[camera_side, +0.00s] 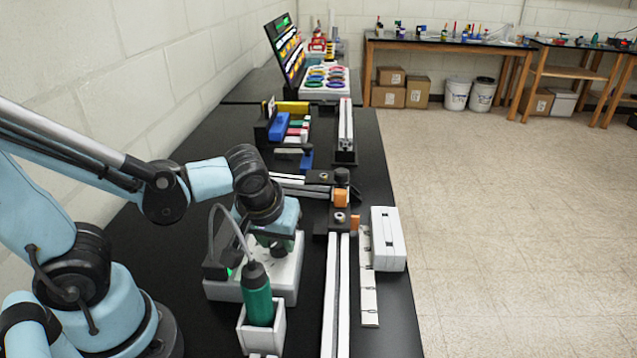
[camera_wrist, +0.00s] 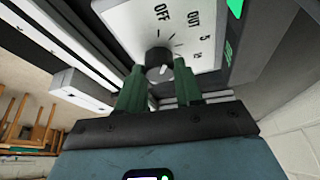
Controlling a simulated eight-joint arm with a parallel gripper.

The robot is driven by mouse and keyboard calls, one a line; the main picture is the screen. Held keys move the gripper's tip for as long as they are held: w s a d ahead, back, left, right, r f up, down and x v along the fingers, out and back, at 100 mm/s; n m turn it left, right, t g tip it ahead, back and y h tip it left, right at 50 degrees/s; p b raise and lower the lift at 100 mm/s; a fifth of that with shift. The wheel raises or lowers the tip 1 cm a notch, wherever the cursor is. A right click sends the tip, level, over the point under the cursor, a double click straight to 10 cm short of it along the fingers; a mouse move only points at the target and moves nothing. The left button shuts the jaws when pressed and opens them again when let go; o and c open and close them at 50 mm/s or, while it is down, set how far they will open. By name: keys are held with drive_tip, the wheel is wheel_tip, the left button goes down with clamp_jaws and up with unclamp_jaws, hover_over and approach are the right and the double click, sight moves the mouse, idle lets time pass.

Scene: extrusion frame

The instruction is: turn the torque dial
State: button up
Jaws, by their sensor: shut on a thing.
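The torque dial (camera_wrist: 156,56) is a small dark round knob with a pale pointer line on a white face plate. The plate carries marks and lettering such as OFF, OUT and 5. My gripper (camera_wrist: 160,70) has its two green fingers on either side of the knob, shut on it. In the side view my gripper (camera_side: 275,244) reaches down onto the white controller box (camera_side: 288,281). The knob itself is hidden there behind my wrist and fingers. A green electric screwdriver (camera_side: 257,298) stands in a white holder in front of the box, with a cable looping up from it.
Aluminium extrusions (camera_side: 337,292) and a dark joint with orange parts (camera_side: 341,198) lie right of the box. A white slotted block (camera_side: 388,239) and a pale strip (camera_side: 369,287) are further right. Coloured parts (camera_side: 290,126) and a screen (camera_side: 285,48) stand behind.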

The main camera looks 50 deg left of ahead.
idle(0.3)
drive_tip(key=o, duration=1)
drive_tip(key=shift+o, duration=0.2)
drive_tip(key=shift+r, duration=0.1)
drive_tip(key=v, duration=1.2)
